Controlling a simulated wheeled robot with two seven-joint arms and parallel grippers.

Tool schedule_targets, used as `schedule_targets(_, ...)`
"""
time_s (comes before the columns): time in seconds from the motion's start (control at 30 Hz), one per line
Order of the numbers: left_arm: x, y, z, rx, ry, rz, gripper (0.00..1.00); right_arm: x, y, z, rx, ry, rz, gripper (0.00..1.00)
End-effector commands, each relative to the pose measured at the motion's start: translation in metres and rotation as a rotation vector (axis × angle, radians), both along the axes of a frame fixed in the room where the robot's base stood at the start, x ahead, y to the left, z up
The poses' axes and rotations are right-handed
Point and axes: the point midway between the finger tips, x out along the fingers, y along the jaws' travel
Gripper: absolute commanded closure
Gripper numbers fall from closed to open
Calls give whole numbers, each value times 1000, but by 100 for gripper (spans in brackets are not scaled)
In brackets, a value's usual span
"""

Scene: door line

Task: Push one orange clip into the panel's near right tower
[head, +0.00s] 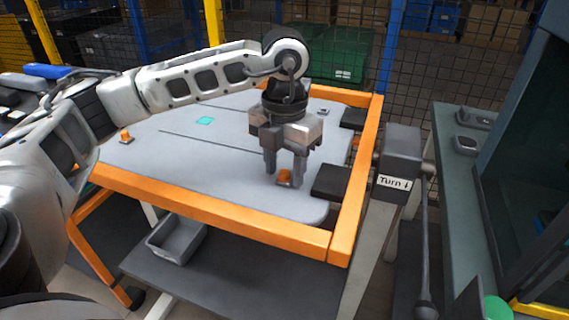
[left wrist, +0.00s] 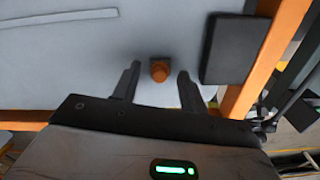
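The grey panel (head: 190,150) lies in an orange frame. An orange clip (head: 285,175) sits at the panel's near right tower, whose dark base shows just under it. My left gripper (head: 284,180) points down over this spot, one finger on each side of the clip. In the left wrist view the clip (left wrist: 160,70) lies between the two fingertips (left wrist: 158,80), with a gap on both sides, so the gripper is open. How deep the clip sits cannot be told. Another orange clip (head: 126,135) is at the panel's left. A far right tower (head: 323,110) shows no orange. My right gripper is out of view.
A black block (head: 330,182) stands close to the right of my left gripper, on the frame's right side; it also shows in the wrist view (left wrist: 235,48). A post with a "Turn" label (head: 394,183) stands beyond the frame. A grey bin (head: 177,240) sits below.

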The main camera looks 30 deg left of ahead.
Motion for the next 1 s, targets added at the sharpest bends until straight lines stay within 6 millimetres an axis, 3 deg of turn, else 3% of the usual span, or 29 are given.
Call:
schedule_targets(0.43, 0, 0, 1, 0, -3, 0, 58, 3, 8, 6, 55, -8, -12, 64)
schedule_targets(0.77, 1, -1, 82, -2, -8, 0, 58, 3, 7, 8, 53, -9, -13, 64)
schedule_targets(1.0, 1, -1, 138, 1, -6, 1, 58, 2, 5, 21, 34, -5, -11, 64)
